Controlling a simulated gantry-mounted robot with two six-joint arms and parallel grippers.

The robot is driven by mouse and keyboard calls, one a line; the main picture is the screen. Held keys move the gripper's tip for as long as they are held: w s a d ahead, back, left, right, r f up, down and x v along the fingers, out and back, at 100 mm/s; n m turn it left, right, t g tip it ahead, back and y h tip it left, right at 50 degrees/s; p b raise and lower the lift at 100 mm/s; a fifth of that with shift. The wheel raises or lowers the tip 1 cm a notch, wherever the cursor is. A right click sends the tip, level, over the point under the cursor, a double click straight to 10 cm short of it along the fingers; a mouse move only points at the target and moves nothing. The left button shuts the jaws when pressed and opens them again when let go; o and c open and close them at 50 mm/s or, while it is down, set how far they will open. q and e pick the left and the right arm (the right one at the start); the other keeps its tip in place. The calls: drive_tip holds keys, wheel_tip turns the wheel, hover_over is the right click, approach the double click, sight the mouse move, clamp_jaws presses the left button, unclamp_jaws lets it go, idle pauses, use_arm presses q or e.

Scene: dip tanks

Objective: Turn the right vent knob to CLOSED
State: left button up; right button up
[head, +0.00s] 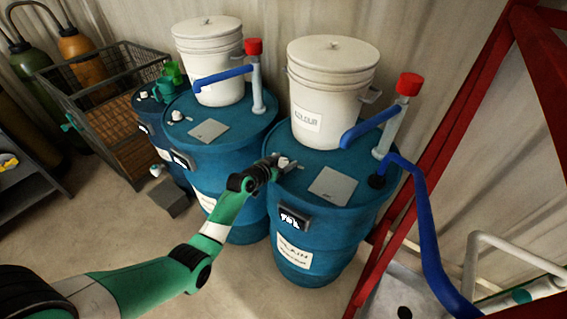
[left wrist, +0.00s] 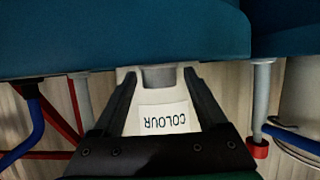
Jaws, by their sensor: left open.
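The right blue drum (head: 318,232) stands at the centre of the head view. The right vent knob (head: 284,161), small and whitish, is on the left part of its lid. My left gripper (head: 280,166) is at this knob, low over the lid, with its fingers about it. In the left wrist view the fingers are apart, with a grey rounded piece (left wrist: 158,76), apparently the knob, between their tips. I cannot tell whether they touch it. The knob's pointer and markings cannot be read. My right gripper is not in view.
A white COLOUR bucket (head: 328,88) and a red-capped tube (head: 392,125) with blue pipes stand on the lid, beside a grey plate (head: 333,186). A dark display (head: 291,219) is on the drum's front. Another drum (head: 238,130) stands left. A red frame (head: 450,130) rises right.

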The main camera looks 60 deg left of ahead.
use_arm(q)
clamp_jaws()
idle(0.3)
